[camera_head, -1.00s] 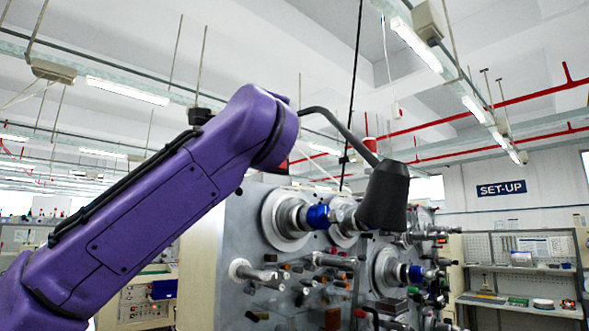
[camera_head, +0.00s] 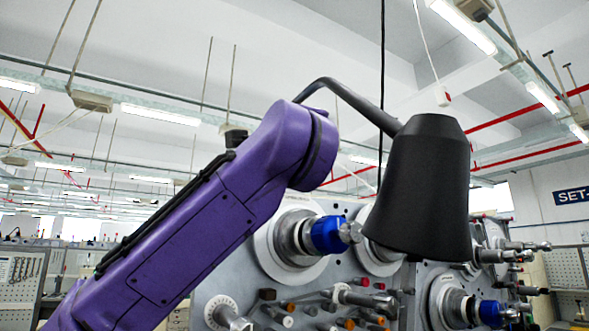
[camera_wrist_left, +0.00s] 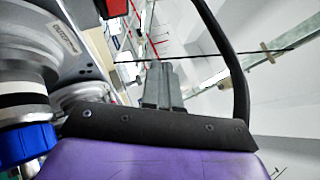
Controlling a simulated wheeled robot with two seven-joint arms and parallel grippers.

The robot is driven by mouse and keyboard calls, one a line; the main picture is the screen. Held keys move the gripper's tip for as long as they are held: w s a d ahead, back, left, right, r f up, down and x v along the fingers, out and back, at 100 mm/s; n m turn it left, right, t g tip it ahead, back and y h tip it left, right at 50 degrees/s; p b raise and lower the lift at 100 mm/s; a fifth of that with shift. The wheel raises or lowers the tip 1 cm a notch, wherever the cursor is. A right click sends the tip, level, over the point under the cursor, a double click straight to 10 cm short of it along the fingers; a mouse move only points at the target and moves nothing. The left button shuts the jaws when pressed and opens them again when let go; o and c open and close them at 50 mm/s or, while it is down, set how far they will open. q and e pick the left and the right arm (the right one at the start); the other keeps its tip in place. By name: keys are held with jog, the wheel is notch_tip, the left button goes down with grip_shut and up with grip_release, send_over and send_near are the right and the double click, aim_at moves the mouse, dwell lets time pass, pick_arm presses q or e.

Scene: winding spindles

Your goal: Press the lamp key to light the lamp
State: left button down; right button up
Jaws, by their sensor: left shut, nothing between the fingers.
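The lamp has a black cone shade (camera_head: 420,190) that hangs from a curved dark neck in front of the machine's right part in the head view. A dark curved rod, likely the lamp neck (camera_wrist_left: 232,60), shows in the left wrist view. My left gripper (camera_wrist_left: 160,70) is shut and empty there, its grey fingers pointing toward the machine's top edge. A red part (camera_wrist_left: 115,8) lies ahead and left of the fingertips, apart from them in the picture; I cannot tell whether it is the lamp key. In the head view my purple arm hides the gripper. My right gripper is not in view.
The grey spindle machine (camera_head: 235,285) carries several protruding spindles and knobs. A blue collar (camera_head: 327,235) stands out near the lamp shade. In the left wrist view a spindle with a blue ring (camera_wrist_left: 25,145) is close on the left.

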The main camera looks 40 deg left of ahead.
pick_arm(q)
jog(key=w+a, duration=0.2)
jog(key=w, duration=0.1)
jog(key=w+a+f+p, duration=0.1)
jog(key=w+a, duration=0.1)
jog(key=w, duration=0.1)
jog(key=w+a, duration=0.2)
jog(key=w, duration=0.1)
jog(key=shift+a+f, duration=0.2)
jog(key=shift+f, duration=0.05)
jog(key=shift+s+a+r, duration=0.25)
jog(key=shift+s+a, duration=0.35)
jog(key=shift+a, duration=0.1)
jog(key=shift+s+r, duration=0.1)
jog(key=shift+s, duration=0.3)
jog(key=shift+s+r, duration=0.1)
jog(key=shift+s, duration=0.2)
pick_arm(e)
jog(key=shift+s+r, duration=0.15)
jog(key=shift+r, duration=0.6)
pick_arm(q)
jog(key=shift+w, duration=0.2)
